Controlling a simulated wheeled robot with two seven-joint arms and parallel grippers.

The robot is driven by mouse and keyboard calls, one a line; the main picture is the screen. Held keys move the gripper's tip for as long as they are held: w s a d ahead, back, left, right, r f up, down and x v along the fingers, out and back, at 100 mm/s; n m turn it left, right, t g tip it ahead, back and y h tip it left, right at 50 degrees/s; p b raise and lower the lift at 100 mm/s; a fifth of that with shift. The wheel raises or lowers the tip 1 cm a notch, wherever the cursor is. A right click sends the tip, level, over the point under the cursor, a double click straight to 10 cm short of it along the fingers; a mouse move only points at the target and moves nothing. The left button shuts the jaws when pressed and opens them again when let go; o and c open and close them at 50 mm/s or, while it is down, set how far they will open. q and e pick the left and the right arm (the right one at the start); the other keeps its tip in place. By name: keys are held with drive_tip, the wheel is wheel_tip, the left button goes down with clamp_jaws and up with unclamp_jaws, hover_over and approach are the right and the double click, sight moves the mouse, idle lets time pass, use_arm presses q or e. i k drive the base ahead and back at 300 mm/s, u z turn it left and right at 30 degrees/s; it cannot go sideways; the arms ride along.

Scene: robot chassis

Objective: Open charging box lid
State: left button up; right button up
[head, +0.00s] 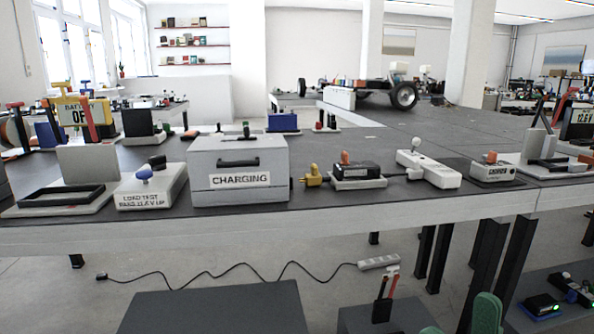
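The charging box (239,187) is a light grey box with a "CHARGING" label on its front, standing near the front edge of the table in the head view. Its lid (237,150) is down and carries a black handle (238,162) on its front, above the label. A seam runs between lid and lower body. Neither of my grippers shows in this view. The inside of the box is hidden.
A white load-test unit (150,190) with a blue knob stands close at the box's left. A yellow plug (313,176), a black charger (357,171) and a white power strip (428,169) lie to its right. The grey table (400,208) has a narrow clear strip in front.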

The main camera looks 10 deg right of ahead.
sight(240, 162)
drive_tip(key=u, duration=0.3)
drive_tip(key=i, duration=0.4)
drive_tip(key=u, duration=0.75)
